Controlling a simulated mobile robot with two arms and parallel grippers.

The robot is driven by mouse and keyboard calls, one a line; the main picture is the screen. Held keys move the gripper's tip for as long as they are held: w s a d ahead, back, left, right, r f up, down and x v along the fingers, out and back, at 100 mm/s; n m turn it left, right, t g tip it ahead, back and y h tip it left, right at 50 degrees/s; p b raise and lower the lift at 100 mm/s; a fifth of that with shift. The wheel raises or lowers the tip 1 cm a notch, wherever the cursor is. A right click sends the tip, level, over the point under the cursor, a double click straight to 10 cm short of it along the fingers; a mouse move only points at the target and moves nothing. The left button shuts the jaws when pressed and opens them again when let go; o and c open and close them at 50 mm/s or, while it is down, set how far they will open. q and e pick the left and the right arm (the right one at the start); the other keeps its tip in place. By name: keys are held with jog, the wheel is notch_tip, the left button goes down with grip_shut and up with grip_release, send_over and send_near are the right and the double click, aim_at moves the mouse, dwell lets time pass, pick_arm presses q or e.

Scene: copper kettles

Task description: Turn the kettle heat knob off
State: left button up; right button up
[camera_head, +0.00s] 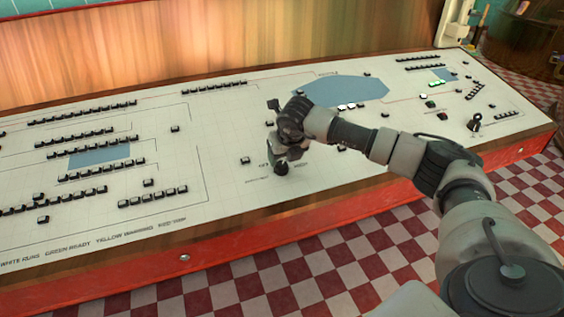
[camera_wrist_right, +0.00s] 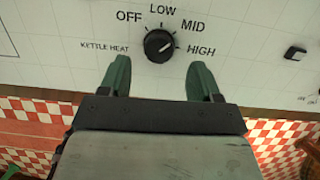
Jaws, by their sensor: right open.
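The kettle heat knob (camera_wrist_right: 159,45) is a round black dial on the white panel, with OFF, LOW, MID and HIGH printed around it. Its light mark seems to point to the right, toward the MID and HIGH side; the exact setting is hard to tell. In the head view the knob (camera_head: 281,169) shows just below my right gripper (camera_head: 280,155). In the wrist view my right gripper (camera_wrist_right: 159,66) is open and empty, its green fingers spread to either side, just below the knob in the picture. I see no contact. My left gripper is not in view.
The sloped white panel (camera_head: 220,120) carries rows of small black buttons and blue shapes. A black button (camera_wrist_right: 294,54) sits right of the knob. Another knob or lever (camera_head: 474,122) stands at the panel's right. A wooden and red edge (camera_head: 185,258) runs along the front, above a checkered floor.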

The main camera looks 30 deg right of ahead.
aim_at(281, 164)
jog(key=shift+x, duration=2.4)
jog(key=c, duration=0.9)
